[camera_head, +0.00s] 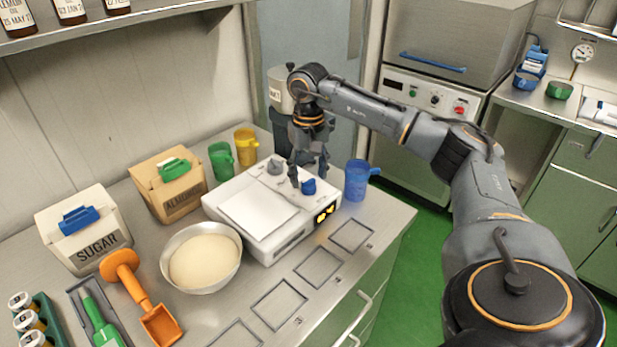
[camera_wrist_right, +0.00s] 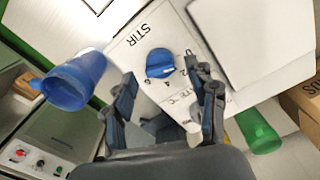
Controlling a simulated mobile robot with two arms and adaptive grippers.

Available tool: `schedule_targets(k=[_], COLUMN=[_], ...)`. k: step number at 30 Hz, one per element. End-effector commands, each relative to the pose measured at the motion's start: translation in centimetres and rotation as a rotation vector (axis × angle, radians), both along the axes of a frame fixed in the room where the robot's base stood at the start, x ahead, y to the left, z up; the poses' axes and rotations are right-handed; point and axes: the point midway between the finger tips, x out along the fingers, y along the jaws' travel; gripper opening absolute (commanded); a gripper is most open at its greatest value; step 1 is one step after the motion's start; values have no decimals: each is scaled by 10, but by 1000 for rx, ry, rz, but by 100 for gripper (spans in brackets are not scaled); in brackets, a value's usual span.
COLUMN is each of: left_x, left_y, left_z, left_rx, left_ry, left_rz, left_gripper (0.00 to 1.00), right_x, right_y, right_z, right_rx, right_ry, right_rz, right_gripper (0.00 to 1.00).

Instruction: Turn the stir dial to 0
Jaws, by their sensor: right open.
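The blue stir dial (camera_head: 309,186) sits on the right part of the top of a white machine (camera_head: 255,247). In the right wrist view the dial (camera_wrist_right: 160,60) is next to the printed word STIR, with numbers along one side. I cannot tell for sure which number it points to. My right gripper (camera_head: 308,174) is open above the dial, pointing down. In the right wrist view its fingers (camera_wrist_right: 160,76) stand on either side of the dial with gaps, and no touch is clear. My left gripper is not in view.
A second, grey knob (camera_head: 275,167) is behind the dial. A blue cup (camera_head: 357,181) stands right of the machine; green (camera_head: 221,161) and yellow (camera_head: 246,147) cups stand behind. A bowl of pale powder (camera_head: 203,286) is at front left. The outlined squares on the counter front are empty.

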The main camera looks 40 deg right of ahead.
Motion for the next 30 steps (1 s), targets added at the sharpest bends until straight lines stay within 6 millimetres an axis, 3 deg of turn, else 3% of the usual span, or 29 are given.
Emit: schedule_targets(k=[9,15,30], left_x=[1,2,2], left_y=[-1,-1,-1], left_z=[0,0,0], left_rx=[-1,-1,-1], left_ry=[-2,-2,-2], left_rz=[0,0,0], left_gripper=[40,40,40], right_x=[1,1,0], right_y=[1,0,0], right_z=[69,96,103], right_rx=[1,0,0], right_ry=[-7,-3,-1], right_rz=[1,2,1], right_gripper=[57,57,57])
